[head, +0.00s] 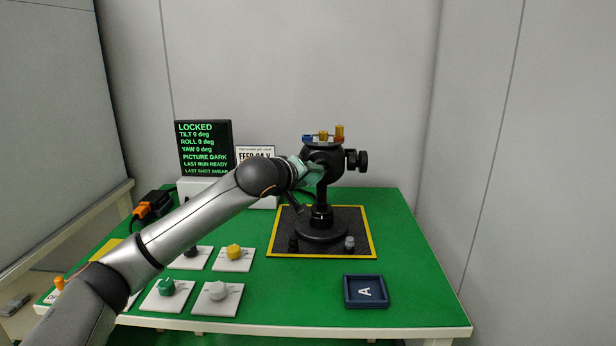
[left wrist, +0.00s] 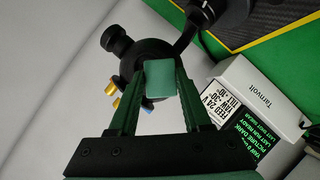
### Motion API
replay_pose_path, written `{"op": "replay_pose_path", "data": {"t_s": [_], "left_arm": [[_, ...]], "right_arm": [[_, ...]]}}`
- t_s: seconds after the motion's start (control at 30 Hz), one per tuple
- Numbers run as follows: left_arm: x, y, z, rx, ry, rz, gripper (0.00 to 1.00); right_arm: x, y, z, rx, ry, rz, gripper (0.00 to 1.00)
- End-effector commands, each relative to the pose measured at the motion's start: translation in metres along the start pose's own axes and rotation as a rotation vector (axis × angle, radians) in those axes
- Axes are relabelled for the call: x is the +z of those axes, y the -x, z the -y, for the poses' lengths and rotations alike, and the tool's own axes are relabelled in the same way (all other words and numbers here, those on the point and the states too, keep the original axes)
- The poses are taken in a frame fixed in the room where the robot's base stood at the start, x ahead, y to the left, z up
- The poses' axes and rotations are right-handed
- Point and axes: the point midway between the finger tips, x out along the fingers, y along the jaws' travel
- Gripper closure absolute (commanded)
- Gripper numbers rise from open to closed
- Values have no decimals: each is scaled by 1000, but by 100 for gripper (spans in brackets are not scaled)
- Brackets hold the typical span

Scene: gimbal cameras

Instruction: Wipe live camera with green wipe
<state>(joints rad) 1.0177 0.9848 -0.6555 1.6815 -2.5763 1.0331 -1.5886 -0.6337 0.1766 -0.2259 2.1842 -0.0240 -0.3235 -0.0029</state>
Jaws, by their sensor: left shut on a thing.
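The camera gimbal (head: 322,211) is a black head on an upright black stand, with blue and orange knobs on top. The gimbal head also shows in the left wrist view (left wrist: 150,52). My left gripper (head: 309,172) is at the left side of the gimbal head. In the left wrist view my left gripper (left wrist: 160,88) is shut on the green wipe (left wrist: 160,80), a small teal block between its fingertips. The wipe overlaps the black head there; I cannot tell whether they touch. The lens is hidden. My right gripper is not in view.
The stand is on a black mat with a yellow border (head: 368,254) on the green table (head: 415,270). A dark screen (head: 204,148) reads LOCKED, PICTURE DARK, LAST SHOT SMEAR. Knobs on white plates (head: 234,258) lie front left. A blue tray marked A (head: 350,300) lies front right.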

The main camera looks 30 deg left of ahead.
Motion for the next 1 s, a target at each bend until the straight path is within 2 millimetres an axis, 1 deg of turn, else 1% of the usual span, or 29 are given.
{"op": "replay_pose_path", "data": {"t_s": [0.8, 1.0], "left_arm": [[-8, -14, 0, 0, 0, 1, 96], [-6, -16, -3, 1, 0, 1, 96]], "right_arm": [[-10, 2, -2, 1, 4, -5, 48], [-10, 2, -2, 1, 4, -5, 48]]}}
